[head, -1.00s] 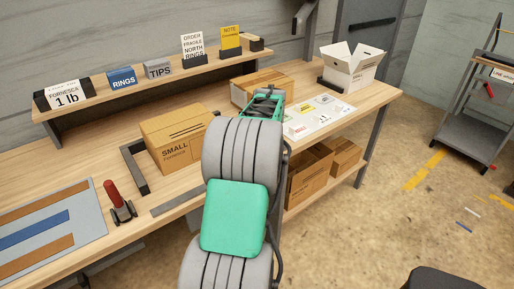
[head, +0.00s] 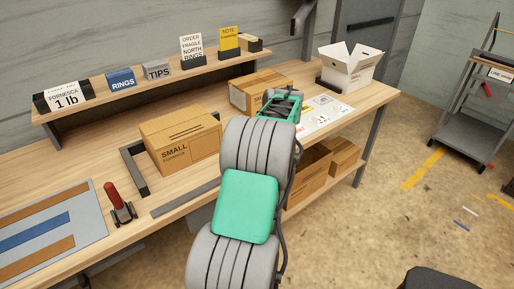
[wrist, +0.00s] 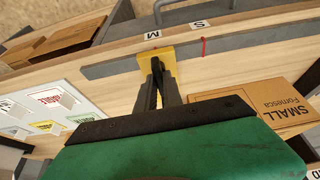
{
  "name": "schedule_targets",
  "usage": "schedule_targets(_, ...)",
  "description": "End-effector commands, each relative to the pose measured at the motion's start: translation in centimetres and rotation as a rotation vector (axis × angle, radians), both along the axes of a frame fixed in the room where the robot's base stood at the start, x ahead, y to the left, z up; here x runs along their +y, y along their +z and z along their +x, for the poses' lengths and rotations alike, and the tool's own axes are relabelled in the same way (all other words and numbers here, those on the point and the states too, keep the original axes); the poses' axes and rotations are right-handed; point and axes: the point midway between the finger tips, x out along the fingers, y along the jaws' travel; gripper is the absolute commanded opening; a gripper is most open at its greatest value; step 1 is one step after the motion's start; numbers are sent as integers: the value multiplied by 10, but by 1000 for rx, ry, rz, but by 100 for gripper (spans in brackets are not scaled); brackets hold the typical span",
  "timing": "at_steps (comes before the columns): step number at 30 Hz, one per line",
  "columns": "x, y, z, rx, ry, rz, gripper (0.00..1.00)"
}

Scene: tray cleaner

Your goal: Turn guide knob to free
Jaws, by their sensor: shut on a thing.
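My gripper (wrist: 157,67) shows in the wrist view with its dark fingers close together, their tips at a yellow block (wrist: 172,52) on a grey rail (wrist: 110,68). The fingers are shut on a small part at the block, taken as the guide knob; it is mostly hidden between the tips and its turn cannot be told. Labels M (wrist: 152,35) and S (wrist: 198,23) lie beside the rail, and a red mark (wrist: 204,46) crosses it. In the head view my arm hides the fingertips and the yellow block.
A SMALL carton (head: 180,143) stands on the bench, right of the gripper in the wrist view. Printed sheets (head: 325,110) and an open white box (head: 350,68) are at the bench's far end. A red-handled clamp (head: 112,195) stands at the front left. Cartons (head: 308,175) sit below the bench.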

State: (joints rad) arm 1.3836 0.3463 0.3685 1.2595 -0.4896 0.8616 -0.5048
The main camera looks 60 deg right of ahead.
Motion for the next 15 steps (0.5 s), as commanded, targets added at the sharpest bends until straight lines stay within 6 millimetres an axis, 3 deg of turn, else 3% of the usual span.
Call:
schedule_targets(5, 1, -2, -2, 4, -3, 7, 0)
schedule_targets(6, 1, -3, -2, 4, -3, 7, 13)
schedule_targets(13, 1, -2, 0, 2, 0, 5, 32)
schedule_targets(15, 1, -1, 0, 2, 1, 3, 33)
